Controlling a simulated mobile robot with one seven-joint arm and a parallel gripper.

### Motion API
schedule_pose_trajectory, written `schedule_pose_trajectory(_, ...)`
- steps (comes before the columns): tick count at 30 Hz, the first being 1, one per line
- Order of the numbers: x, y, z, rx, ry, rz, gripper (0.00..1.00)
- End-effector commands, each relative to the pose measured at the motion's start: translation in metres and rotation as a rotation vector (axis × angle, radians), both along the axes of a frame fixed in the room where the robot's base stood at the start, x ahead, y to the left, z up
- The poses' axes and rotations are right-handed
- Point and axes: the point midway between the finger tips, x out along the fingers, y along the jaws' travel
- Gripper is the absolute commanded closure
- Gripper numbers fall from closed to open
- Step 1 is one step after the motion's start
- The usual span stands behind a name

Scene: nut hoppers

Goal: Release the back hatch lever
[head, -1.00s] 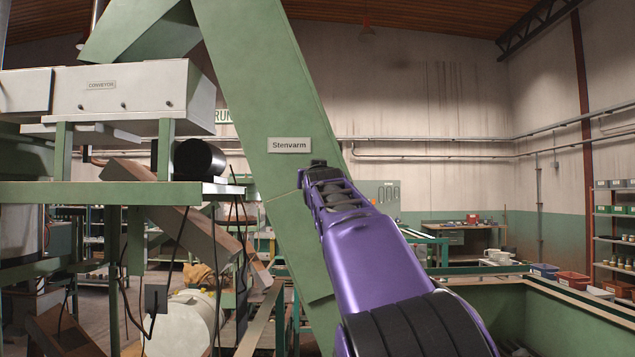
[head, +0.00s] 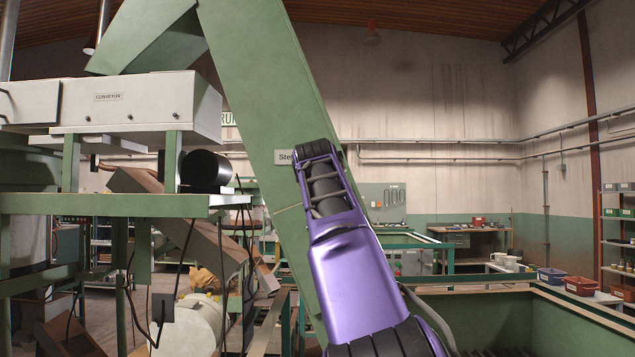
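My purple arm (head: 345,250) rises from the bottom centre of the head view, in front of a green inclined chute. Its far end points up and away from the camera. The gripper's fingers cannot be made out, so I cannot tell whether they hold anything. No back hatch lever can be picked out in this view.
The green chute (head: 262,90) bears a "Stenvarm" label, now partly hidden by my arm. A white conveyor housing (head: 150,108) stands on a green frame (head: 100,204) at left. A green hopper bin (head: 590,320) is at lower right. Red and blue boxes (head: 580,284) lie beyond it.

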Motion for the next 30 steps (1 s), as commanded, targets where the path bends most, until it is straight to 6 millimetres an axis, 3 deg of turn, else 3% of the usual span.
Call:
schedule_pose_trajectory(17, -0.0003, -0.0002, 0.0019, 0.000, 0.008, -0.005, 1.00)
schedule_pose_trajectory(18, -0.0003, -0.0002, 0.0020, 0.000, 0.008, -0.004, 0.65)
schedule_pose_trajectory(20, -0.0003, -0.0003, 0.0019, 0.000, 0.008, -0.005, 0.55)
schedule_pose_trajectory(30, -0.0024, 0.0001, 0.0005, 0.000, 0.009, -0.004, 0.55)
